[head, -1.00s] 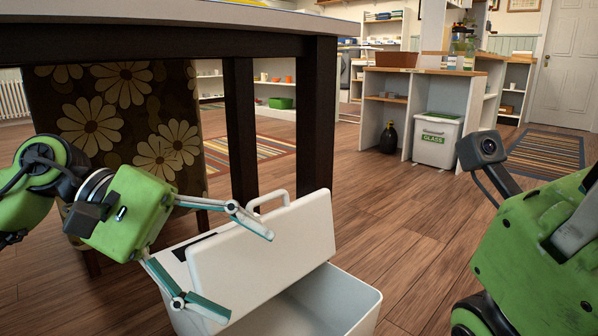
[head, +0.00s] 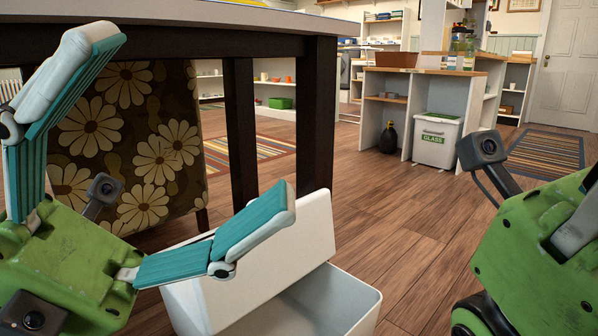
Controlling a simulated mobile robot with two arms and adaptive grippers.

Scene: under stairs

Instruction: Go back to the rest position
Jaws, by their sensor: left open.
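My left gripper (head: 185,130) is at the left of the head view, close to the camera. Its two teal fingers are spread wide and nothing is between them. One finger points up beside the table edge; the other reaches right, in front of the white bin. My right arm's green body shows at the right edge, but its gripper fingers are not in view.
A white bin (head: 345,300) with its lid (head: 315,235) tilted up stands on the floor, partly hidden by my left finger. A dark-legged table (head: 316,120) and a flowered chair (head: 140,150) are close at left. Open wood floor (head: 400,215) lies right of the bin.

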